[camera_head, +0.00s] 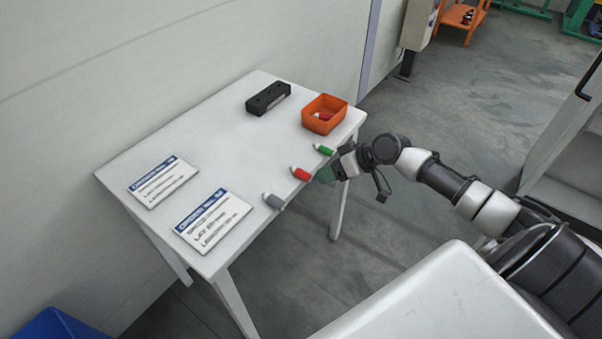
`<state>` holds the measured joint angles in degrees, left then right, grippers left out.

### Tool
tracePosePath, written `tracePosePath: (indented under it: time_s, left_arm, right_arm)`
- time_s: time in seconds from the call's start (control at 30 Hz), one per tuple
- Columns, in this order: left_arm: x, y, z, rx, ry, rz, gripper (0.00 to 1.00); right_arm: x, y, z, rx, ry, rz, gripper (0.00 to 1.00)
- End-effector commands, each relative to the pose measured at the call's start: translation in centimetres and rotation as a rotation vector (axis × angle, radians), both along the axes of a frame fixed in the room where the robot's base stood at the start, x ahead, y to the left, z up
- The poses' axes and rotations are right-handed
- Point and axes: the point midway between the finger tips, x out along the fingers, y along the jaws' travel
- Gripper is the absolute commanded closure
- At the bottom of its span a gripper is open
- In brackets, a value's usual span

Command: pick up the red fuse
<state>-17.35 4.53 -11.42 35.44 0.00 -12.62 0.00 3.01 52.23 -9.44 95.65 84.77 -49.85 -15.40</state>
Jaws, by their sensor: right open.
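The red fuse (301,174) lies on the white table (160,143) near its front right edge, between a grey fuse (273,201) and a green fuse (323,149). My right gripper (327,174) is open at the table's edge, just to the right of the red fuse, with its fingers pointing left toward it. I cannot tell whether the fingers touch the fuse. Nothing shows held in it. My left gripper is not in view.
An orange bin (324,114) with small items inside stands at the table's far right corner. A black block (268,98) lies left of it. Two printed cards (212,220) lie at the table's left end. A wall runs behind the table.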

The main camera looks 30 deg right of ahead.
Motion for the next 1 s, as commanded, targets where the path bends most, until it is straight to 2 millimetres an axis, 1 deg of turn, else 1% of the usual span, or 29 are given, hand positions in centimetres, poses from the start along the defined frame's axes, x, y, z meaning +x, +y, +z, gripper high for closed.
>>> tracePosePath:
  time_s: [0.17, 0.27, 0.3, 0.4, 0.67, 0.7, 0.77, 1.0]
  left_arm:
    - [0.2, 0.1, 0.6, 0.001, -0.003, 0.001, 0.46]
    - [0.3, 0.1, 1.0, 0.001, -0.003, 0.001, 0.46]
    - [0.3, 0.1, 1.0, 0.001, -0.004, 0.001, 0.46]
    - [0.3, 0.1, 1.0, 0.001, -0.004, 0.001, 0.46]
    - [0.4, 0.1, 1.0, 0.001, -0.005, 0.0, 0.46]
    - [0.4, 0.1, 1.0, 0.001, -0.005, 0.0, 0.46]
    - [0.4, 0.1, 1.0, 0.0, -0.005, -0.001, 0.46]
    - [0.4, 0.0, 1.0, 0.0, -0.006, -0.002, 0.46]
  right_arm:
    - [1.2, 1.2, -0.6, 0.003, -0.001, 0.0, 0.47]
    - [2.2, 2.3, -1.4, 0.004, -0.001, 0.001, 0.47]
    - [2.5, 2.4, -1.9, 0.003, 0.001, -0.002, 0.47]
    - [3.0, 3.0, -2.7, 0.001, 0.001, -0.001, 0.47]
    - [3.2, 3.2, -3.1, -0.001, -0.001, 0.0, 0.47]
    - [3.2, 3.2, -3.1, -0.001, -0.001, 0.0, 0.48]
    - [3.2, 3.1, -3.0, -0.001, -0.001, 0.0, 0.57]
    - [3.2, 3.1, -3.0, -0.001, 0.001, 0.0, 0.94]
